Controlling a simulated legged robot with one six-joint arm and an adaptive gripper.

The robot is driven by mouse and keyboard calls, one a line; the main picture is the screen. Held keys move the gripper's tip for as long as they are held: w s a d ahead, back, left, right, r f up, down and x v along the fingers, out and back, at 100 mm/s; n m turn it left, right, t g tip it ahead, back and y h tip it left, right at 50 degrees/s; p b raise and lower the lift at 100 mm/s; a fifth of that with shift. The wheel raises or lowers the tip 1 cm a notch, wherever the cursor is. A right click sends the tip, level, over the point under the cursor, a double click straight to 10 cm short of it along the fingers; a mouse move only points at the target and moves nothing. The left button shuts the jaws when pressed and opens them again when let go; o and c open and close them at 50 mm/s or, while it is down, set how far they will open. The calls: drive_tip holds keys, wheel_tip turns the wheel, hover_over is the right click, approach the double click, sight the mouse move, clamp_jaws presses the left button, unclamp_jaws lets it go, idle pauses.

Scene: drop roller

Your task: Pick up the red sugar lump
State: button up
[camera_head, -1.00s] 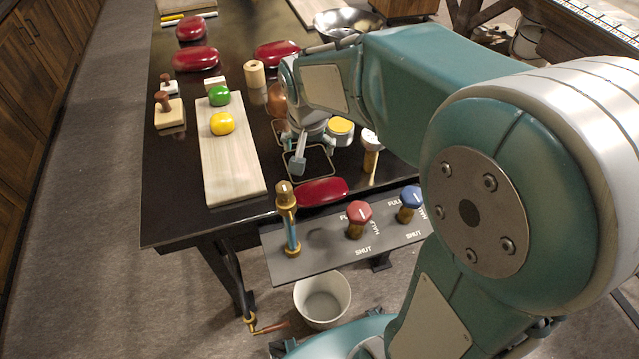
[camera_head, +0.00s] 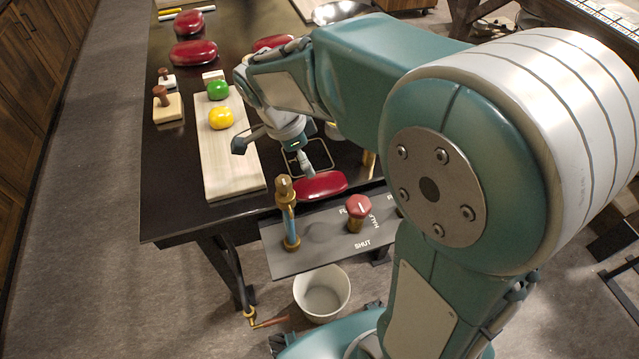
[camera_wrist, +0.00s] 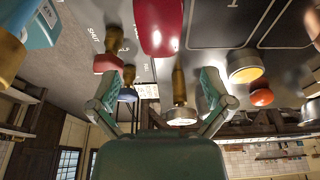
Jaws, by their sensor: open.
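A small rounded orange-red lump (camera_wrist: 262,97) shows at the right of the wrist view, beside a yellow-topped jar (camera_wrist: 245,66). It looks like the red sugar lump, but I cannot be sure; in the head view I cannot find it, and my arm covers part of the table. My gripper (camera_head: 275,152) is open and empty above the table, just right of the pale board. In the wrist view its spread fingers (camera_wrist: 160,102) have the lump to the right, outside them. A green lump (camera_head: 218,90) and a yellow lump (camera_head: 221,118) sit on the pale board (camera_head: 233,172).
A glossy dark-red pad (camera_head: 320,185) lies at the table's front edge, close to my gripper. A panel (camera_head: 325,240) with a red knob (camera_head: 358,208) and a brass valve (camera_head: 288,212) stands in front. Two stampers, including one (camera_head: 167,105), stand left of the board.

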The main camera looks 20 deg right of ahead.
sight(319, 184)
drive_tip(key=x, duration=0.9)
drive_tip(key=shift+d, duration=0.1)
drive_tip(key=c, duration=1)
